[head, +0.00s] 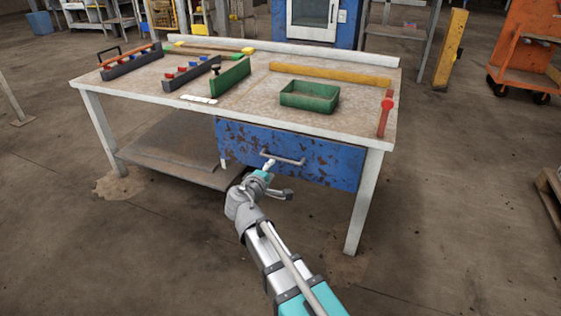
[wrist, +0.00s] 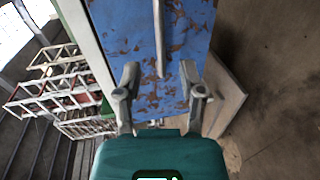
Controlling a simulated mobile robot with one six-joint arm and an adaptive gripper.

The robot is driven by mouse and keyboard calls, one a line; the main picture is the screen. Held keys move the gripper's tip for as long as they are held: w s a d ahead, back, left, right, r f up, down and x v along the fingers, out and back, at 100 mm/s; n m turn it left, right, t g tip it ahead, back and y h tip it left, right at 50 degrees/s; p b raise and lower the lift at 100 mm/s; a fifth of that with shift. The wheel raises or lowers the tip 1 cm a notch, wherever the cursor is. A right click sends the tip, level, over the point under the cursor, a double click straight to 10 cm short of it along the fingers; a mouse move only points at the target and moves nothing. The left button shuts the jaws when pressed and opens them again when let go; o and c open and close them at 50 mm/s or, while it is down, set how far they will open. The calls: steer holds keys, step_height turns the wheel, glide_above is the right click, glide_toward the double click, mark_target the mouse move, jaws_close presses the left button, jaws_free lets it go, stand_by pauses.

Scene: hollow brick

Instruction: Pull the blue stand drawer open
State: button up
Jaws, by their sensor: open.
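The blue drawer (head: 326,161), with worn, chipped paint, sits under the right part of the workbench top and looks closed. Its grey bar handle (head: 288,161) runs across the front. My gripper (head: 267,167) is close to the handle's left end in the head view. In the wrist view my gripper (wrist: 158,85) has its two fingers apart, and the handle (wrist: 159,40) stands as an upright bar ahead, in line with the gap. The drawer front (wrist: 187,45) fills the space behind it. I cannot tell whether a finger touches the handle.
The workbench (head: 150,92) carries a green tray (head: 309,96), a red clamp-like tool (head: 386,113), a yellow bar (head: 330,75) and several tool racks. A lower shelf (head: 170,150) lies left of the drawer. The floor (head: 440,220) in front and right is clear.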

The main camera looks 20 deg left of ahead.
mark_target(281, 159)
steer(key=w, duration=0.2)
steer(key=w+f+b, duration=0.1)
steer(key=w, duration=0.5)
steer(key=shift+w+f, duration=0.2)
steer(key=shift+f, duration=0.1)
jaws_close()
